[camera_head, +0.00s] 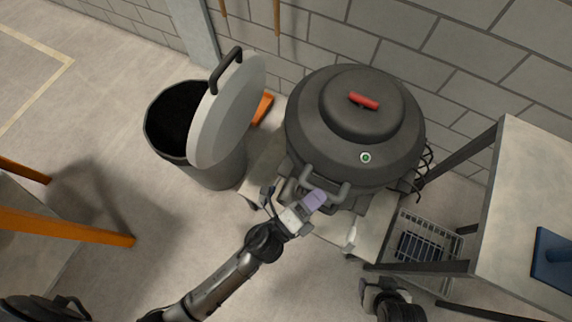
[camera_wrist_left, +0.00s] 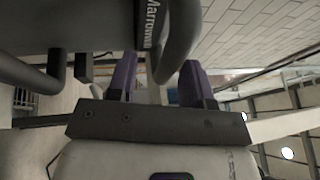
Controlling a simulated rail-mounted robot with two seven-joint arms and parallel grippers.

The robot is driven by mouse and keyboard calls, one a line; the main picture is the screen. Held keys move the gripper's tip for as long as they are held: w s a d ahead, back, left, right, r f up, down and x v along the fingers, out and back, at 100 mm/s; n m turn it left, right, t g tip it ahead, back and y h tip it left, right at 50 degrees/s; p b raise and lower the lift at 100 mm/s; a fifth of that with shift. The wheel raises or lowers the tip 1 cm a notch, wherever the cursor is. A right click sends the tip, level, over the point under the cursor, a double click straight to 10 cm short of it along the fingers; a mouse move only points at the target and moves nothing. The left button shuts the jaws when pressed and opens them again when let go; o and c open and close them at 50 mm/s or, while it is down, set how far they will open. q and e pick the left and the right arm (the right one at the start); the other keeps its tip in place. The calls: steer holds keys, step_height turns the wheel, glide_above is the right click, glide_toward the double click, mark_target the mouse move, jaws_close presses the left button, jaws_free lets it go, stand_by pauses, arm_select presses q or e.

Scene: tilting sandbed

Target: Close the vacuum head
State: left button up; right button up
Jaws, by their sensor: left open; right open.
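The vacuum head (camera_head: 355,125) is a dark round domed unit with a red handle (camera_head: 364,101) on top and a green-centred button (camera_head: 365,157) on its front. A looped grey bar (camera_head: 338,192) stands out at its front. From above I cannot tell whether the head is fully seated. My left gripper (camera_head: 312,199) is at this bar, with purple fingers open. In the left wrist view, a dark curved bar (camera_wrist_left: 178,45) shows between the spread fingers (camera_wrist_left: 158,80); contact is unclear. My right gripper (camera_head: 373,290) is low in the head view, empty and apart from the head.
A dark bin (camera_head: 215,172) with a tilted grey lid (camera_head: 230,115) stands left of the vacuum. A wire basket (camera_head: 428,240) lies to the right, beside a table (camera_head: 525,185) holding a blue object (camera_head: 553,260). A brick wall is behind. The lower-middle floor is mostly clear.

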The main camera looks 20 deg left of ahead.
arm_select(q)
steer(key=p+v, duration=0.1)
steer(key=v, duration=1.3)
steer(key=shift+w+f, duration=0.1)
steer(key=shift+w, duration=0.05)
